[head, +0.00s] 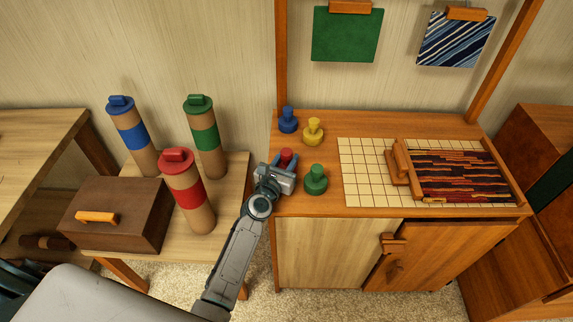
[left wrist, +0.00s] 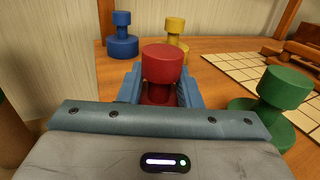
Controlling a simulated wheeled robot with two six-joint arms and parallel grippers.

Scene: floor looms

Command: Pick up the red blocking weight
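The red blocking weight (head: 286,157) stands upright on the cabinet top near its left edge, a round knob on a wider body. In the left wrist view its red knob (left wrist: 162,64) is in the middle. My left gripper (head: 282,162) is low at the weight, with its blue fingers (left wrist: 160,90) apart, one on each side of it. The fingers look open around it; firm contact cannot be made out. The lower part of the weight is partly hidden by the gripper. My right gripper is not in view.
A green weight (head: 316,180) stands close right of the gripper; blue (head: 288,120) and yellow (head: 313,131) weights stand behind. A gridded board (head: 360,160) with a woven piece lies right. The left side table holds three banded tubes (head: 187,190) and a brown box (head: 120,215).

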